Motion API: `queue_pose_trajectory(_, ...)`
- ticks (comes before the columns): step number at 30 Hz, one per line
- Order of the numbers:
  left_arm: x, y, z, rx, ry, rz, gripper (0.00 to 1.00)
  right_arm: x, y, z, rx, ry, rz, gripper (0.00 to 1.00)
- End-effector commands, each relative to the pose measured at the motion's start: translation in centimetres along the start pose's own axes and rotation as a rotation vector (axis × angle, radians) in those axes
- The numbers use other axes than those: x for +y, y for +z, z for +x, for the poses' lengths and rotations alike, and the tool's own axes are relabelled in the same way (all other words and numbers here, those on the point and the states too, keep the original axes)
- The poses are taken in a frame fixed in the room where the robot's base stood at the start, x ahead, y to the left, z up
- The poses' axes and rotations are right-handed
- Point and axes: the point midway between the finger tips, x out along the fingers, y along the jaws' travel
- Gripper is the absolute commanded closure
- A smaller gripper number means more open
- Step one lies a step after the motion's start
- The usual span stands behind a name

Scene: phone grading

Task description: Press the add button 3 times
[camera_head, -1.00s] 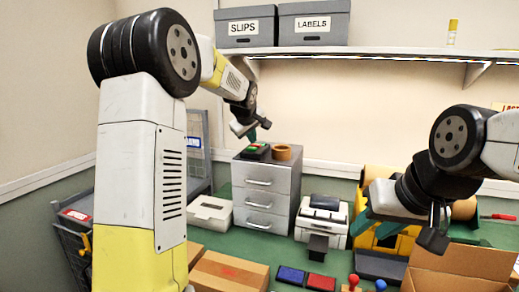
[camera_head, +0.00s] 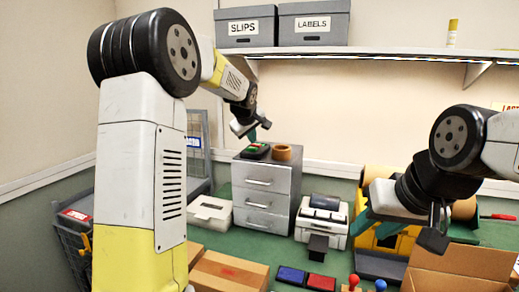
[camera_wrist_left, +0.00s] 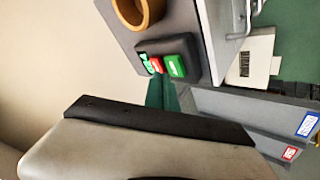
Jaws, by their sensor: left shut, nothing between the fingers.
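A small dark device (camera_wrist_left: 190,45) with a green button (camera_wrist_left: 176,66), a red button (camera_wrist_left: 157,65) and a small green display (camera_wrist_left: 147,62) sits on top of a grey drawer cabinet. In the head view the device (camera_head: 255,152) is at the cabinet's left top. My left gripper (camera_head: 253,134) is just above it, shut and empty. In the left wrist view its teal fingertips (camera_wrist_left: 162,84) are beside the red and green buttons; I cannot tell whether they touch. Button lettering is too small to read. My right gripper (camera_head: 378,226) hangs at the right, its teal fingers apart and empty.
A brown tape roll (camera_head: 284,152) stands next to the device on the drawer cabinet (camera_head: 262,198). A white printer (camera_head: 321,219) stands right of the cabinet. Cardboard boxes (camera_head: 228,272), ink pads (camera_head: 290,276) and stamps lie at the front. A shelf (camera_head: 380,53) runs above.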

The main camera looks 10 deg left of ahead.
Motion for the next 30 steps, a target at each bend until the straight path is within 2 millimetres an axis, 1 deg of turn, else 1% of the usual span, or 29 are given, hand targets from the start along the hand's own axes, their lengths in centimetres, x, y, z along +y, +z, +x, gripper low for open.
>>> queue_pose_trajectory(10, -0.05, 0.06, 0.06, 0.000, 0.000, 0.000, 1.00, 0.00, 0.00, 0.00, 0.000, 0.000, 0.000, 0.64)
queue_pose_trajectory(18, -0.41, 0.48, 0.58, -0.001, 0.000, 0.000, 1.00, 0.00, 0.00, 0.00, 0.000, 0.000, 0.000, 0.64)
queue_pose_trajectory(30, -0.46, 0.48, 0.62, 0.000, 0.000, 0.000, 1.00, 0.00, 0.00, 0.00, 0.000, 0.000, 0.000, 0.64)
